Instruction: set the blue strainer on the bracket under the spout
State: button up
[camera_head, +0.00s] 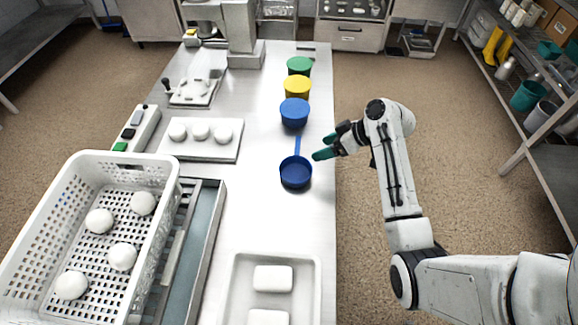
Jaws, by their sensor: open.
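The blue strainer (295,173), a round dark-blue bowl with a straight handle, rests on the steel table right of its middle. Its handle points away toward the back. My gripper (325,146) has teal fingertips and comes in from the right at the table's right edge. It is open and empty, just right of the handle and apart from it in the picture. A grey machine (243,35) stands at the far end of the table with an arm reaching left. I cannot clearly make out a spout or bracket on it.
Blue (294,112), yellow (297,88) and green (299,66) tubs line the right edge behind the strainer. A white perforated basket (165,225) holds white balls at front left. A tray (235,290) is in front; a board (200,153) holds three balls.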

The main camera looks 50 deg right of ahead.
aim_at(296, 161)
jog(key=shift+p+x, duration=0.45)
jog(key=shift+x, duration=3.45)
jog(key=shift+c, duration=0.4)
grip_shut()
